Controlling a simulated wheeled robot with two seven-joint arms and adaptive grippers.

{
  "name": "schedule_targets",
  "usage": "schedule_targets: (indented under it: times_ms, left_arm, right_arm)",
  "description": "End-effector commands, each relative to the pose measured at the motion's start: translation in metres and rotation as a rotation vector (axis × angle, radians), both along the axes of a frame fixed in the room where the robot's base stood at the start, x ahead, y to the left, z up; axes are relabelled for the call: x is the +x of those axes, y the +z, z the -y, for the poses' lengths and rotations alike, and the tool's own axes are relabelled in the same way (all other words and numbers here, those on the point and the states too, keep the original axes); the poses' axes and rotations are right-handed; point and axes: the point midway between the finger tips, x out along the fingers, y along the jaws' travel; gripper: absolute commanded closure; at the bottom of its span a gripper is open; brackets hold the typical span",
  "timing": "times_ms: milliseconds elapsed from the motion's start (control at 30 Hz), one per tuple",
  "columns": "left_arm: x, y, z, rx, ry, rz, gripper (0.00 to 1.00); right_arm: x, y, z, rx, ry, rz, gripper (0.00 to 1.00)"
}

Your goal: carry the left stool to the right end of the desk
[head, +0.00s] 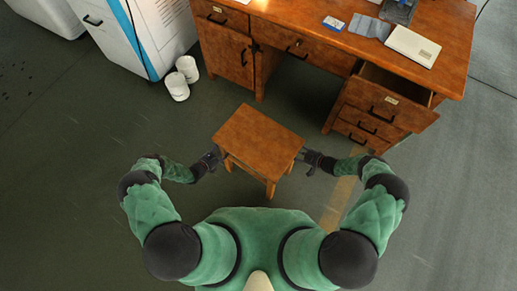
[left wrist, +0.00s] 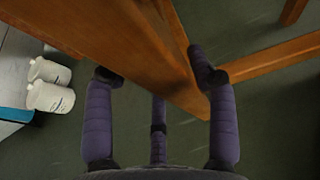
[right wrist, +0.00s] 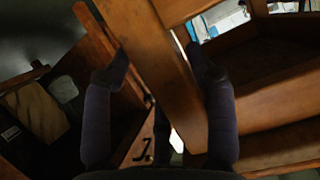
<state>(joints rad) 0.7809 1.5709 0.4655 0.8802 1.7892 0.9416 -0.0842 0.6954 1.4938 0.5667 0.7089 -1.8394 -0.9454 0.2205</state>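One brown wooden stool (head: 258,138) is in the head view, in front of my chest and short of the desk (head: 310,46). Its seat is level or nearly so; I cannot tell whether its feet touch the floor. My left gripper (head: 213,158) is at its left side, with fingers on both sides of a wooden part in the left wrist view (left wrist: 155,72). My right gripper (head: 312,160) is at its right side, also with fingers astride a wooden part in the right wrist view (right wrist: 158,68). Both appear closed on the stool. No second stool shows.
The desk's right pedestal has its top drawer (head: 392,98) pulled out, and a left cabinet door (head: 267,66) stands ajar. White buckets (head: 177,86) and a white machine (head: 135,35) stand at upper left. Floor right of the desk (head: 480,150) is clear.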

Motion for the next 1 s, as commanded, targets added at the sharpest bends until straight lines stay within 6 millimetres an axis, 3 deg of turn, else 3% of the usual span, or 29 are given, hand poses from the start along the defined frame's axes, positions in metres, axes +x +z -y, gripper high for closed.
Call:
schedule_targets:
  times_ms: [33,133,167,667,1000]
  left_arm:
    - [0.0,0.0,0.0,0.0,0.0,0.0,0.69]
    - [0.0,0.0,0.0,0.0,0.0,0.0,0.97]
    - [0.0,0.0,0.0,0.0,0.0,0.0,1.0]
    - [0.002,0.006,-0.001,0.0,0.001,0.007,1.0]
    - [0.002,0.024,-0.001,-0.001,0.0,0.007,1.0]
  right_arm:
    - [0.0,0.0,0.0,0.0,0.0,0.0,0.69]
    - [0.0,0.0,0.0,0.0,0.0,0.0,0.97]
    - [0.0,0.0,0.0,0.0,0.0,0.0,1.0]
    - [0.002,0.006,0.001,0.002,0.0,0.004,1.0]
    - [0.002,0.023,0.001,0.002,0.0,0.004,1.0]
